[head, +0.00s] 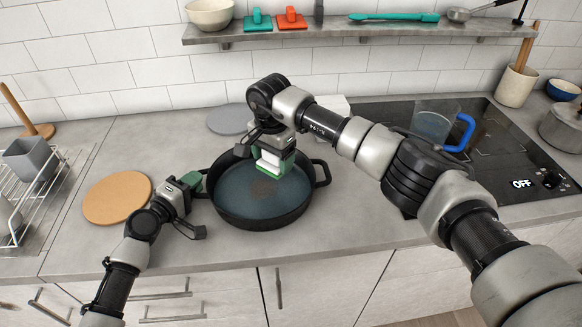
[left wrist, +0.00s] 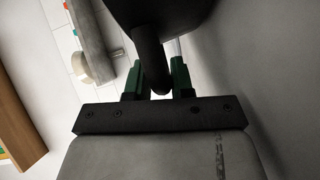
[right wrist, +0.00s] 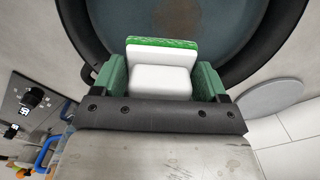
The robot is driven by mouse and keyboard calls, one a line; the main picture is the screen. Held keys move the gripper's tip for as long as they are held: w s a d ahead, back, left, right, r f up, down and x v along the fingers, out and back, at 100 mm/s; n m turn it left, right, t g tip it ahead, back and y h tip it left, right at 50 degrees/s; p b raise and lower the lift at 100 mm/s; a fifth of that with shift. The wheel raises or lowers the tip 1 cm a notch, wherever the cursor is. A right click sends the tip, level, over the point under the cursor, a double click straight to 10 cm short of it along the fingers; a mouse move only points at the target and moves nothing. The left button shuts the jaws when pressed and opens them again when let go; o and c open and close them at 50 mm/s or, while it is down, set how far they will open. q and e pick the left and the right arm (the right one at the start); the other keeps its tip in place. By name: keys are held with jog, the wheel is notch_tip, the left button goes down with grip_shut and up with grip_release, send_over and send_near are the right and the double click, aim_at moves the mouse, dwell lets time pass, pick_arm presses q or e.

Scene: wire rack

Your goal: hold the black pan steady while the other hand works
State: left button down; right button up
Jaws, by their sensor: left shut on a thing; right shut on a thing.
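The black pan (head: 262,213) sits on the grey counter, with a brownish patch (head: 263,188) on its dark bluish inner bottom. My left gripper (head: 196,183) is shut on the pan's left handle; in the left wrist view the dark handle (left wrist: 149,60) lies between its green fingers (left wrist: 155,80). My right gripper (head: 273,160) is over the pan's inside, shut on a white sponge with a green scrubbing face (head: 270,166). The sponge also shows in the right wrist view (right wrist: 160,72). Whether the sponge touches the pan bottom I cannot tell.
A round wooden board (head: 117,198) lies left of the pan, near a wire dish rack (head: 50,185). A grey round disc (head: 229,120) lies behind the pan. The black cooktop (head: 487,150) holds a clear container with a blue handle (head: 432,122). A shelf (head: 350,29) hangs above.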

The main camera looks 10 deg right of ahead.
aim_at(268, 198)
jog(key=shift+w+a+f, duration=0.15)
jog(key=shift+a+f, duration=0.05)
jog(key=shift+a, duration=0.05)
jog(key=f, duration=0.4)
jog(key=shift+a+f, duration=0.2)
jog(key=shift+f, duration=0.2)
jog(key=a, duration=0.3)
jog(key=shift+s+a+f, duration=0.1)
jog(key=shift+s+a, duration=0.05)
jog(key=shift+s, duration=0.15)
jog(key=shift+s+a+f, duration=0.1)
jog(key=shift+s+a, duration=0.1)
jog(key=shift+a, duration=0.8)
jog(key=shift+f, duration=0.2)
jog(key=shift+f, duration=0.8)
jog(key=shift+d, duration=0.1)
jog(key=shift+s+d+r, duration=0.1)
jog(key=shift+s+d, duration=0.25)
jog(key=shift+d, duration=0.35)
jog(key=shift+s+d+f, duration=0.1)
jog(key=shift+s+d, duration=0.25)
jog(key=shift+d, duration=0.3)
jog(key=shift+s+d+r, duration=0.1)
jog(key=shift+s+d, duration=0.25)
jog(key=shift+d, duration=0.35)
